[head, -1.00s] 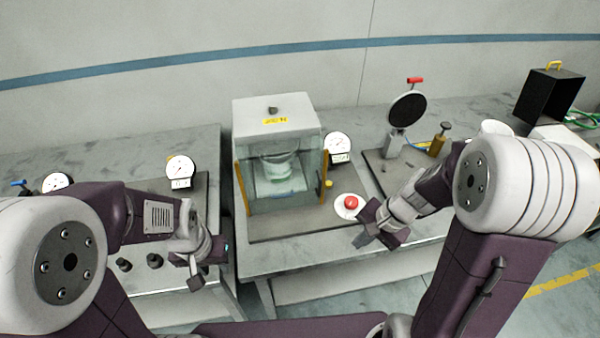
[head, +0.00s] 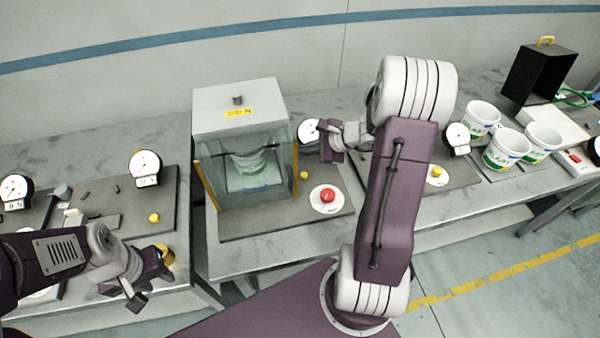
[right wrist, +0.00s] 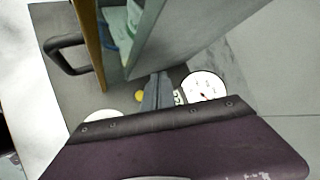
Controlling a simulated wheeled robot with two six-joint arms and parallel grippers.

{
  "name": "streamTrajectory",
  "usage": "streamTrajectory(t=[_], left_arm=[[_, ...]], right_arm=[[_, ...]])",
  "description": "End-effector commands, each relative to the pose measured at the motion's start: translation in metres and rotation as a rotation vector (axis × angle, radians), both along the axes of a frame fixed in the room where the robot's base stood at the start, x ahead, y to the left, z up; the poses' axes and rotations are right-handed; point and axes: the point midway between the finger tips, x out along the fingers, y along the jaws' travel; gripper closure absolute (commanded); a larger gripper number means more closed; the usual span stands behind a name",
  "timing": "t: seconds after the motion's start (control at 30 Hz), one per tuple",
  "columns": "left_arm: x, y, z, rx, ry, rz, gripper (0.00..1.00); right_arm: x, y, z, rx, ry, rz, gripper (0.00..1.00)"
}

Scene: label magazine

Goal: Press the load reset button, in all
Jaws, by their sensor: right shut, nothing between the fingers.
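A red button (head: 327,195) on a white round base stands at the front right of the glass-fronted cabinet (head: 238,112). A small yellow button (head: 303,175) is behind it, beside the cabinet; it also shows in the right wrist view (right wrist: 140,97). I cannot read which button is the load reset. My right gripper (head: 326,150) is shut and empty, above and behind the red button, near a dial gauge (head: 308,131). In the right wrist view its fingers (right wrist: 155,92) point toward the yellow button and the gauge (right wrist: 203,86). My left gripper (head: 152,282) is open and empty at the left table's front edge.
The left station has dial gauges (head: 145,166) and another yellow button (head: 154,217). To the right are a yellow button (head: 437,172), several white tubs (head: 506,148) and a black box (head: 541,76). The cabinet wall is close to my right gripper.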

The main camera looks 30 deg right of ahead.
Motion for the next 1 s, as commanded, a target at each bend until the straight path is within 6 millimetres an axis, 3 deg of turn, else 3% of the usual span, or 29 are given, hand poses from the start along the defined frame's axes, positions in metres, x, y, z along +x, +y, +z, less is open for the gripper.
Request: streamTrajectory(t=[0.33, 0.8, 1.0], left_arm=[[0.000, 0.000, -0.010, 0.000, 0.000, 0.000, 0.64], [0.000, 0.000, -0.064, 0.000, 0.000, 0.000, 0.64], [0.000, 0.000, -0.075, 0.000, 0.000, 0.000, 0.64]], right_arm=[[0.000, 0.001, -0.012, 0.000, 0.002, 0.001, 1.00], [0.000, 0.000, -0.080, -0.002, 0.000, 0.003, 1.00], [0.000, 0.000, -0.090, -0.002, 0.001, 0.003, 1.00]])
